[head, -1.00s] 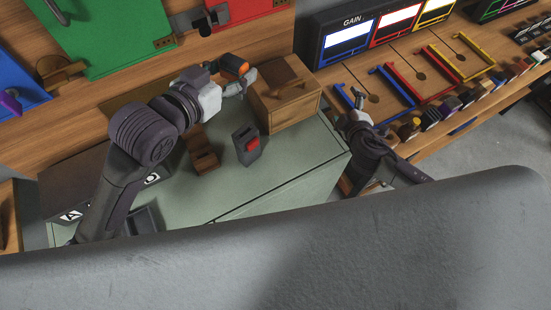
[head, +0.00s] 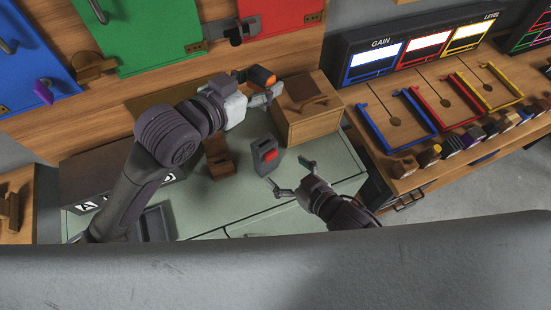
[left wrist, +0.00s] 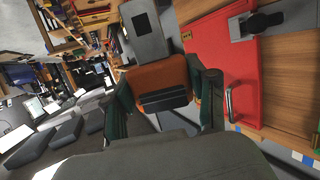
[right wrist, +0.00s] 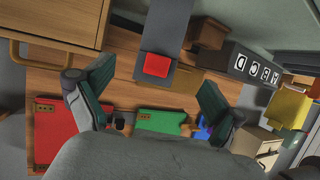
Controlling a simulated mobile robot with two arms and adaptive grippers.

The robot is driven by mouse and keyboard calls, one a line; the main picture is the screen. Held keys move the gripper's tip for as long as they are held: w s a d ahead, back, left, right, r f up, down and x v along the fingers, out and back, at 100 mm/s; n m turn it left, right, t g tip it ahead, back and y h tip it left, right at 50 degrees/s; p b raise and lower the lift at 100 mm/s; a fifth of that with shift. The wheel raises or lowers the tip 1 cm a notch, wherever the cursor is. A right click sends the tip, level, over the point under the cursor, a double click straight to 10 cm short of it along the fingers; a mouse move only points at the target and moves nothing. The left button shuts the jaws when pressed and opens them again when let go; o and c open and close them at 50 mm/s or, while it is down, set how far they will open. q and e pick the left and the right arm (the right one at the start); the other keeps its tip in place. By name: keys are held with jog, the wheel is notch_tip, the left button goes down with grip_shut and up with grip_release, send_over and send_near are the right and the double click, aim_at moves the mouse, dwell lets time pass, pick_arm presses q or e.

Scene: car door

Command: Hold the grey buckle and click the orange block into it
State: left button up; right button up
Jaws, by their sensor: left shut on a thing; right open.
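The grey buckle (head: 264,148) with a red button stands on the pale green worktop in the head view. My right gripper (head: 290,174) is open and empty, just in front and to the right of it. In the right wrist view the buckle (right wrist: 156,38) shows between the spread fingers (right wrist: 156,88), with no visible contact. The orange block (head: 263,76) is in my left gripper (head: 262,92), raised behind the buckle near the wooden box. In the left wrist view the orange block (left wrist: 157,76) is between both fingers, with its grey plate (left wrist: 146,36) pointing away.
A brown wooden holder (head: 218,160) stands left of the buckle. A wooden box (head: 306,122) with a handle stands behind and right of it. Coloured panels line the wooden wall, with a red one (head: 280,15) nearest. Some worktop in front of the buckle is clear.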

aim_at(265, 153)
jog(key=x, duration=1)
jog(key=shift+w+a+f, duration=0.1)
jog(key=shift+w, duration=0.05)
jog(key=shift+c, duration=0.4)
jog(key=c, duration=1.3)
jog(key=o, duration=1.4)
jog(key=shift+c, duration=0.2)
jog(key=v, duration=1.2)
